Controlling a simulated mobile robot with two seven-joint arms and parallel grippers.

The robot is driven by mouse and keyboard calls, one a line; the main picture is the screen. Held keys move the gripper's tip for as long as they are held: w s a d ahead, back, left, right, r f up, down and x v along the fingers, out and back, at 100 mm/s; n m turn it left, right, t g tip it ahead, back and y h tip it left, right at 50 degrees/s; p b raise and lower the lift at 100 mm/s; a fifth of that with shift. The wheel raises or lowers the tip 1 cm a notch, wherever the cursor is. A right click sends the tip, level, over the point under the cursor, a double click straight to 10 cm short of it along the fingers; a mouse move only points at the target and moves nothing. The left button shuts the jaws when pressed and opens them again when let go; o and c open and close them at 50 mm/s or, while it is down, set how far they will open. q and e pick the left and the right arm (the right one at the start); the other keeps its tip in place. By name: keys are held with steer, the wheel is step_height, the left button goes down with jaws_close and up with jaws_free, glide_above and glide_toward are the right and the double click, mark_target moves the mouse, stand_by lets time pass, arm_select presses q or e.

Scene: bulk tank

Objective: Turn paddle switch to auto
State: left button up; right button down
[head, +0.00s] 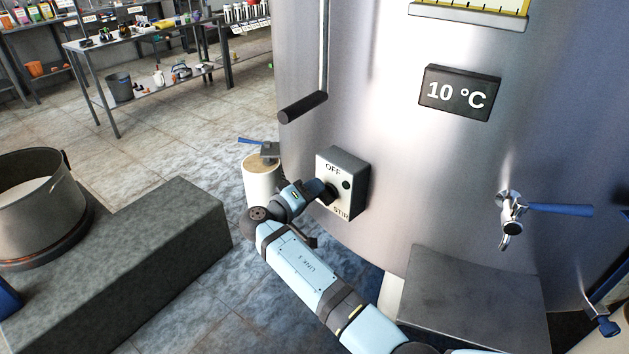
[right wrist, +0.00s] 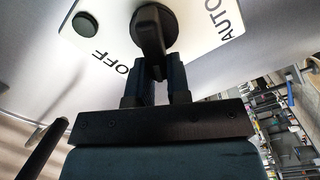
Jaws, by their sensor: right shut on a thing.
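The control box (head: 347,166) is a grey box on the front of the steel tank, with a white plate reading OFF and STIR in the head view. In the right wrist view the white plate (right wrist: 205,40) shows OFF at lower left and AUTO at upper right. The black paddle switch (right wrist: 152,30) sits on the plate, its handle reaching down in the picture between my right gripper's fingers (right wrist: 162,84). In the head view my right gripper (head: 325,192) is at the box front, hiding the paddle and part of the plate. My left gripper is not in view.
A black round button (right wrist: 86,23) is beside the paddle. A horizontal dark bar (head: 303,107) sticks out above the box. A tap with a blue lever (head: 560,209) is to the right, above a grey block (head: 470,300). A pale container (head: 261,180) stands left of the box.

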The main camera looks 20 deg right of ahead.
steer(key=n+p, duration=0.2)
steer(key=n, duration=0.1)
steer(key=n+p, duration=0.1)
steer(key=shift+w+f, duration=0.2)
steer(key=shift+f, duration=0.05)
steer(key=n+p, duration=0.1)
steer(key=n, duration=0.1)
steer(key=shift+f+n+p, duration=0.35)
steer(key=shift+n, duration=0.05)
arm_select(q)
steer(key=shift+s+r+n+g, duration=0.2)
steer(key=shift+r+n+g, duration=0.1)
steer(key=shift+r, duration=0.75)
arm_select(e)
steer(key=shift+f+n, duration=0.15)
steer(key=shift+n, duration=0.15)
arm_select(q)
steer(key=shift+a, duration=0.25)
arm_select(e)
steer(key=shift+f, duration=0.1)
steer(key=c, duration=1.1)
jaws_free()
steer(key=shift+a+f, duration=0.1)
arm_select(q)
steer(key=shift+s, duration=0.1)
arm_select(e)
steer(key=shift+s, duration=0.1)
